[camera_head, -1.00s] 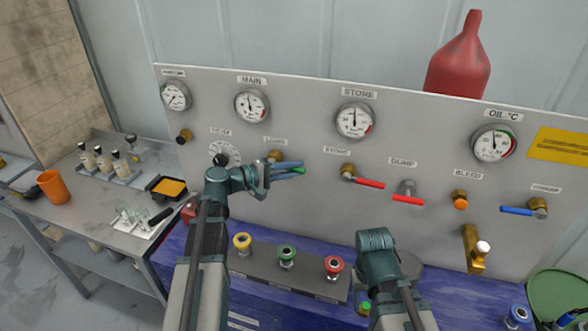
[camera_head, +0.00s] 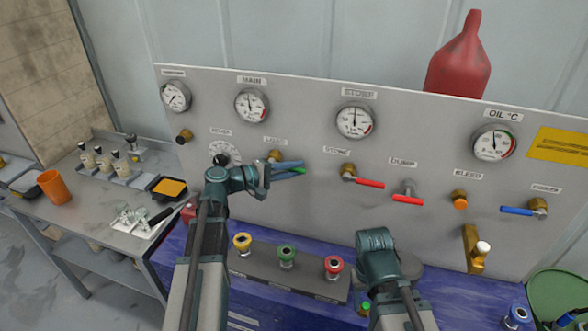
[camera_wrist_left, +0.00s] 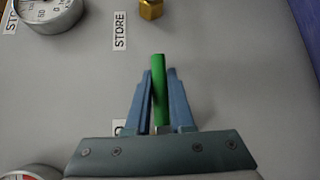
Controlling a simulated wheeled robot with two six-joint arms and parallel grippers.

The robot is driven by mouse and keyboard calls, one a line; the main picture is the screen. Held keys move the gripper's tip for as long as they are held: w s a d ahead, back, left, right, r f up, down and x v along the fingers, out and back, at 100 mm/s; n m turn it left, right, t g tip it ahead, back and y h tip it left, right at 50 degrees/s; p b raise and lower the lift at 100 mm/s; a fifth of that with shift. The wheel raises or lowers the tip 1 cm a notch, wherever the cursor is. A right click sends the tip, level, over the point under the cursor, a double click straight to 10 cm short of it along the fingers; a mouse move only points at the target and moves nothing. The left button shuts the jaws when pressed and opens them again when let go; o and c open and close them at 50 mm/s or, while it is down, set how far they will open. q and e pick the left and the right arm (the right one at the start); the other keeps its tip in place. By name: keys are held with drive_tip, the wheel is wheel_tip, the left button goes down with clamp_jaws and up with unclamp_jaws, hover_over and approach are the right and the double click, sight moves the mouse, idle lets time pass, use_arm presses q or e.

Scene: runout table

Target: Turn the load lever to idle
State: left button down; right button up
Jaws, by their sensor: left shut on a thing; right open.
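The load lever (camera_head: 299,170) has a green handle and a brass valve body (camera_head: 275,156) under the LOAD label on the grey panel. My left gripper (camera_head: 289,169) reaches it from the left, its blue fingers shut around the green handle. In the left wrist view the green handle (camera_wrist_left: 160,88) lies between the two fingers (camera_wrist_left: 159,100), its free end sticking out past them. The handle points right in the head view, partly hidden by the fingers. My right gripper (camera_head: 376,243) is low in front of the panel, open and away from the levers; its fingers are hard to see.
Red store (camera_head: 370,183) and dump (camera_head: 408,200) levers are right of the load lever. Gauges line the panel top. A button box (camera_head: 300,277) with yellow, green and red buttons stands below. A side table (camera_head: 95,215) at left holds an orange cup (camera_head: 54,187).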

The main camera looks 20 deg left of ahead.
idle(0.3)
use_arm(q)
drive_tip(key=shift+f+m+y+p, duration=0.35)
drive_tip(key=shift+m+y+p, duration=0.15)
drive_tip(key=shift+y+p, duration=0.15)
drive_tip(key=a+f+m+g+y+p, duration=0.2)
drive_tip(key=a+f+m+y+p, duration=0.2)
drive_tip(key=y, duration=0.8)
drive_tip(key=shift+a+f+m, duration=1.3)
drive_tip(key=shift+a+m, duration=0.2)
drive_tip(key=shift+m, duration=0.1)
drive_tip(key=shift+a+y, duration=0.1)
drive_tip(key=shift+y, duration=0.25)
drive_tip(key=c, duration=0.8)
unclamp_jaws()
drive_tip(key=shift+w, duration=0.1)
